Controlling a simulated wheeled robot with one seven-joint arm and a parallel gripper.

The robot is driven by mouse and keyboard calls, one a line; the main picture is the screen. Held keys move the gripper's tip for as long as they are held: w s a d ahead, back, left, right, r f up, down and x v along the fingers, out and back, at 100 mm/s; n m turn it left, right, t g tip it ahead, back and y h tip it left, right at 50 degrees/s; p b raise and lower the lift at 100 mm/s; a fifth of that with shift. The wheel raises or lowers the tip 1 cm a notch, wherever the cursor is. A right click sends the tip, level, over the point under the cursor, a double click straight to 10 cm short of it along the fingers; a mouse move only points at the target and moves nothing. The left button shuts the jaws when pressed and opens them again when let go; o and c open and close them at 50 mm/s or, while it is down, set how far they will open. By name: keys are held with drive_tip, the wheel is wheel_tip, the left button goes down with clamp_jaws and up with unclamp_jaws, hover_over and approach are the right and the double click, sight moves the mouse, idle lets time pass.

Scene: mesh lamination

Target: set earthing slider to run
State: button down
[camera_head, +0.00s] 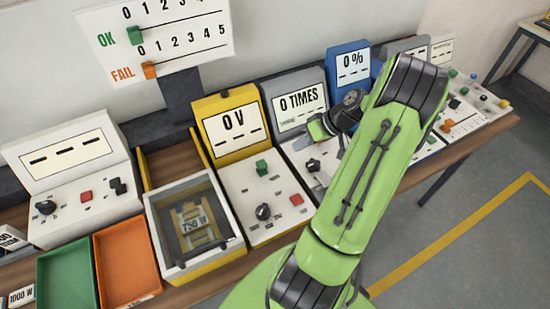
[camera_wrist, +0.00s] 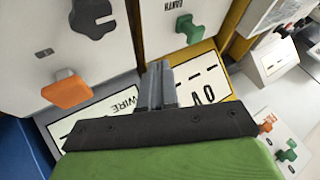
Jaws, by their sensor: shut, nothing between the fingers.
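The yellow-framed unit with the "0 V" display (camera_head: 234,122) has a green slider (camera_head: 262,167) on its white panel. I take this as the earthing slider, because in the wrist view a green slider (camera_wrist: 188,27) sits by the word "EARTH". In the wrist view my gripper (camera_wrist: 159,70) is shut and empty, with its fingers together. They point toward the gap between the yellow unit and the neighbouring grey unit, apart from the green slider.
The yellow unit also has a black knob (camera_head: 263,212) and red button (camera_head: 296,200). A lidded box (camera_head: 163,256) stands left.

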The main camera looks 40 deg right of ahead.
sight(262, 168)
drive_tip(key=x, duration=0.6)
drive_tip(key=shift+w+a+f, duration=0.1)
drive_tip(key=a, duration=0.1)
drive_tip(key=w+a, duration=0.1)
drive_tip(key=a, duration=0.1)
drive_tip(key=shift+w+a+f, duration=0.1)
drive_tip(key=shift+a+f, duration=0.05)
drive_tip(key=shift+a, duration=0.35)
drive_tip(key=shift+w, duration=0.1)
